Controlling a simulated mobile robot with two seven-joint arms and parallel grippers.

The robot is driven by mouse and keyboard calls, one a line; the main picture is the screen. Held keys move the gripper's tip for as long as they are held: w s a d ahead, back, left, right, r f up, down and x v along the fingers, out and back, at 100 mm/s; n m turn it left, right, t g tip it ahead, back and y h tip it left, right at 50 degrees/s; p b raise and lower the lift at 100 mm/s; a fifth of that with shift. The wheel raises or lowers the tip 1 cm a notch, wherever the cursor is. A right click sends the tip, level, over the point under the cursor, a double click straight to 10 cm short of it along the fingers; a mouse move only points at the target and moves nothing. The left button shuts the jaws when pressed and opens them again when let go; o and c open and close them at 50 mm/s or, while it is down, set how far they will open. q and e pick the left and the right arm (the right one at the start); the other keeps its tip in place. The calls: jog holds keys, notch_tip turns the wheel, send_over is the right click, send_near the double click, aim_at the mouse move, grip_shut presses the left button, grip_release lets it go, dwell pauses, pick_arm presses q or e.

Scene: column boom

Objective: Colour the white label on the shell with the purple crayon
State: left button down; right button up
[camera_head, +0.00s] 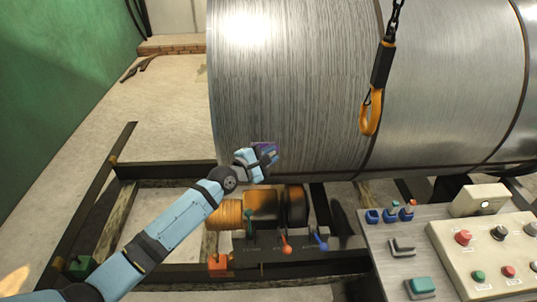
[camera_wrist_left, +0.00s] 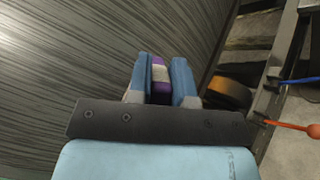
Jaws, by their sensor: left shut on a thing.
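The shell (camera_head: 300,80) is a large grey metal cylinder lying across the back of the head view; its brushed surface also fills the left of the wrist view (camera_wrist_left: 60,50). My left gripper (camera_head: 268,156) is at the shell's lower left part. Its two blue fingers (camera_wrist_left: 159,80) are shut on the purple crayon (camera_wrist_left: 160,61), which shows a pale band between them. A small purple patch (camera_head: 264,146) shows at the fingertips in the head view; I cannot tell whether it is crayon or coloured label. No clear white label shows; the fingers may hide it. My right gripper is out of view.
A yellow hook (camera_head: 371,112) hangs on a chain before the shell. Below is a dark steel frame (camera_head: 165,170) with an orange motor (camera_head: 262,205) and several coloured levers (camera_head: 286,245). A control panel (camera_head: 490,252) with buttons stands at right. Open floor (camera_head: 165,100) lies left.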

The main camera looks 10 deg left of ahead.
pick_arm(q)
jog(key=s+a+b, duration=0.2)
jog(key=a, duration=0.6)
jog(key=shift+s+b, duration=0.15)
jog(key=shift+b, duration=0.25)
jog(key=s+d+p, duration=0.1)
jog(key=s+p, duration=0.3)
jog(key=s, duration=0.1)
jog(key=shift+s+d, duration=0.3)
jog(key=shift+s, duration=0.1)
dwell(0.3)
